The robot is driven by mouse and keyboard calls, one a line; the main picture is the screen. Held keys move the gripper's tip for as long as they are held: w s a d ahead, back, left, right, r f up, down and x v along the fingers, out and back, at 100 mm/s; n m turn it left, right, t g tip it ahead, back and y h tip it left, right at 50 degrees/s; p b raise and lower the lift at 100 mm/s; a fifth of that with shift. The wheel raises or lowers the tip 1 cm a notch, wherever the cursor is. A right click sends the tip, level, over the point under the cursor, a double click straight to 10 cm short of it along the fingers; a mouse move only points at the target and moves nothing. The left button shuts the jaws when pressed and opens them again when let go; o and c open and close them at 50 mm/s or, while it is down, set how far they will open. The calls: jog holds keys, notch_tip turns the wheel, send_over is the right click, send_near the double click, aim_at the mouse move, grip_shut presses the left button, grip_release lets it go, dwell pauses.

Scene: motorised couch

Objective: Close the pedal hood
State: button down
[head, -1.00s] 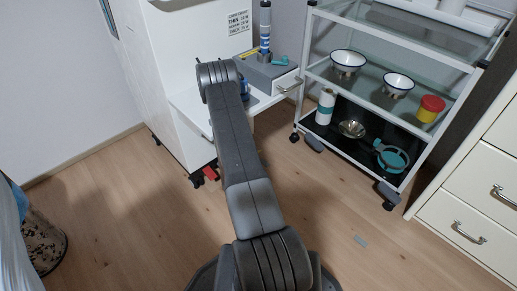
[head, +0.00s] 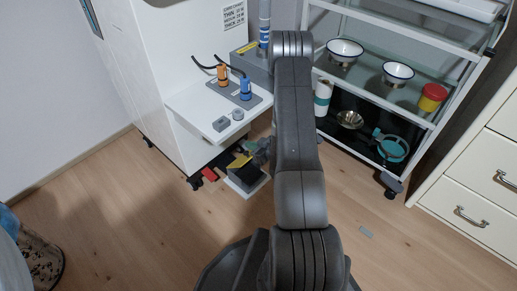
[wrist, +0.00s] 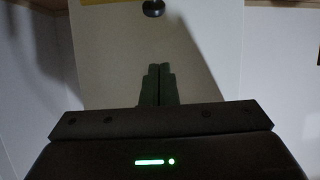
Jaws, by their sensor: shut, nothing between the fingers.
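The foot pedal unit (head: 243,184) sits on the floor at the front of the white machine, with a pale base. Its dark hood (head: 240,163) carries a yellow label; I cannot tell its exact angle. My gripper (head: 262,150) is small and partly hidden by my arm in the head view, close to the right side of the hood. I cannot tell whether it touches. In the wrist view my gripper (wrist: 158,72) has its fingers together and empty, in front of a pale panel (wrist: 110,45). The hood is not clearly identifiable there.
The white machine (head: 165,75) stands behind, with a shelf (head: 195,105) holding orange and blue connectors. A red pedal (head: 209,174) lies left of the unit. A wheeled trolley (head: 390,110) stands right, beside white drawers (head: 480,180).

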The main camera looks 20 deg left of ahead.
aim_at(246, 152)
jog(key=b+x, duration=0.1)
jog(key=x, duration=0.5)
jog(key=shift+f+b, duration=0.15)
jog(key=shift+b, duration=0.15)
jog(key=shift+s+d+f+b, duration=0.25)
jog(key=shift+d+f+b, duration=0.25)
jog(key=shift+d+f, duration=0.4)
jog(key=shift+s+d+f, duration=0.2)
jog(key=shift+d+f, duration=0.2)
jog(key=shift+d, duration=0.05)
